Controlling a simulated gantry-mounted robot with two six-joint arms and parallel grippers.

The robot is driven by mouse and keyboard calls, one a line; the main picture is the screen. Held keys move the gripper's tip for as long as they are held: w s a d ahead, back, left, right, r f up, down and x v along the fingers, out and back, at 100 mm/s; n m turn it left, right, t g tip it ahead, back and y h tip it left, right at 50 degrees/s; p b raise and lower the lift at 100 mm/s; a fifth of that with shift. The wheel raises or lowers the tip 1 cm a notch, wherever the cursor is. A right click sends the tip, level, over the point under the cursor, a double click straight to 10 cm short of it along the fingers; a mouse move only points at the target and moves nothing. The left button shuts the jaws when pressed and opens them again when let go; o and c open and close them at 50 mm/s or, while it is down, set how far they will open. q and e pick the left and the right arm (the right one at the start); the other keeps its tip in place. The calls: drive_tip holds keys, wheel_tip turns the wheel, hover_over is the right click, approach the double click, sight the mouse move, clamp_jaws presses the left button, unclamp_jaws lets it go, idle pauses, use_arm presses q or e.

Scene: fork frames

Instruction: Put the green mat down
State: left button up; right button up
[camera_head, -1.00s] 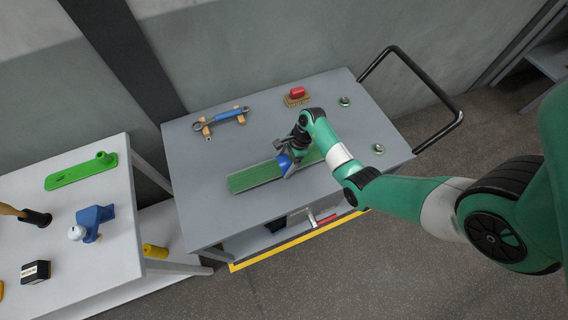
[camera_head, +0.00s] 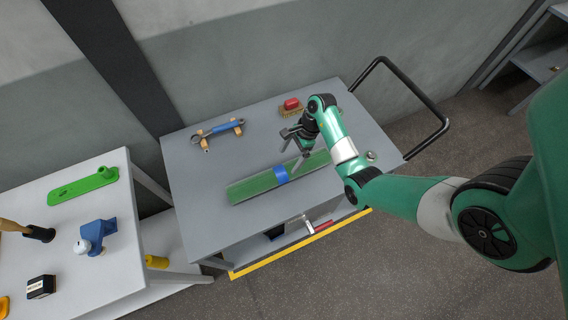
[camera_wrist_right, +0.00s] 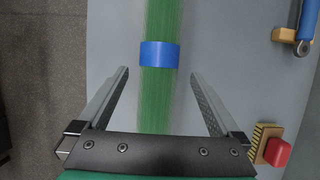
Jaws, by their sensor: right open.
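The green mat (camera_head: 252,186) is a long, narrow strip with a blue band (camera_head: 281,174) around its middle. It lies on the grey top of the cart. In the right wrist view the mat (camera_wrist_right: 158,110) runs up the picture between my fingers, and its blue band (camera_wrist_right: 160,54) is just past the fingertips. My right gripper (camera_head: 300,163) is open and empty above the mat, beside the band; its jaws (camera_wrist_right: 158,74) stand apart on both sides of the mat without touching it. My left gripper is not in view.
The cart top (camera_head: 200,180) also holds a blue-handled tool on wooden rests (camera_head: 226,129) and a red-backed brush (camera_head: 291,105). A small metal round piece (camera_head: 371,155) is near its right edge. A white table (camera_head: 110,265) with several items stands at left.

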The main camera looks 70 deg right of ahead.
drive_tip(key=shift+v, duration=1.05)
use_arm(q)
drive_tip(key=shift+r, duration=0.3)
